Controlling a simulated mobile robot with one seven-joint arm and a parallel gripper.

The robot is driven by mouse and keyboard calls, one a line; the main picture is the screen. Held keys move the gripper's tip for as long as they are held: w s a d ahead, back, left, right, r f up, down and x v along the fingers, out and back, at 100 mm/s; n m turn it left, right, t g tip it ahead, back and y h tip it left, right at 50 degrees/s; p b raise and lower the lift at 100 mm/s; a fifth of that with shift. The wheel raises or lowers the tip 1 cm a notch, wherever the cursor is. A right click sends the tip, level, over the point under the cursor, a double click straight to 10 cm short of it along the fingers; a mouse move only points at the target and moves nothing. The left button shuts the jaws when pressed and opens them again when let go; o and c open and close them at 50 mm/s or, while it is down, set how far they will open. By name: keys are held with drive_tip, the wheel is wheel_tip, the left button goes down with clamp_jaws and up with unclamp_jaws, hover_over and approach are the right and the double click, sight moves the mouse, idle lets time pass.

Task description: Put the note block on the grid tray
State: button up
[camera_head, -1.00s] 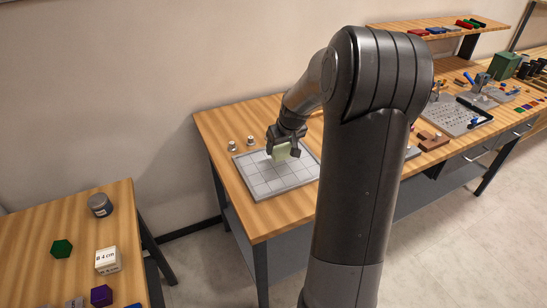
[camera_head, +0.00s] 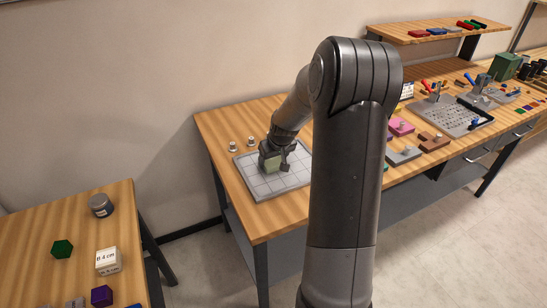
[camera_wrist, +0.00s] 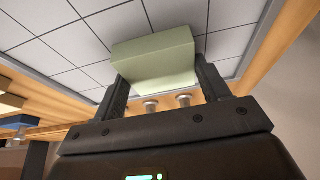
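The note block is a pale green block. In the wrist view the note block (camera_wrist: 155,58) sits between the two fingers of my gripper (camera_wrist: 160,85), which is shut on it. In the head view the note block (camera_head: 273,165) and my gripper (camera_head: 275,158) are over the grid tray (camera_head: 262,187), towards its back half. The grid tray is a light grey plate with dark grid lines, and it also shows in the wrist view (camera_wrist: 60,50). I cannot tell whether the block touches the tray.
Two small metal pegs (camera_head: 251,141) stand behind the tray. To the right on the bench are a pink block (camera_head: 401,127), a grey plate (camera_head: 404,156) and a perforated plate (camera_head: 450,117). A separate wooden table (camera_head: 75,235) at the left holds a white cube and other pieces.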

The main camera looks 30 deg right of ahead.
drive_tip(key=o, duration=0.4)
drive_tip(key=shift+o, duration=0.2)
drive_tip(key=shift+r, duration=0.1)
drive_tip(key=v, duration=1.1)
drive_tip(key=s+a+r, duration=0.6)
drive_tip(key=a+r, duration=0.1)
drive_tip(key=s+a+r, duration=0.1)
drive_tip(key=s+a, duration=0.2)
drive_tip(key=s, duration=0.4)
drive_tip(key=s+a+r, duration=0.2)
drive_tip(key=s+a, duration=0.2)
drive_tip(key=s, duration=0.3)
drive_tip(key=s+a+r+t, duration=0.1)
drive_tip(key=s+a, duration=0.3)
drive_tip(key=s, duration=0.4)
drive_tip(key=shift+r, duration=0.2)
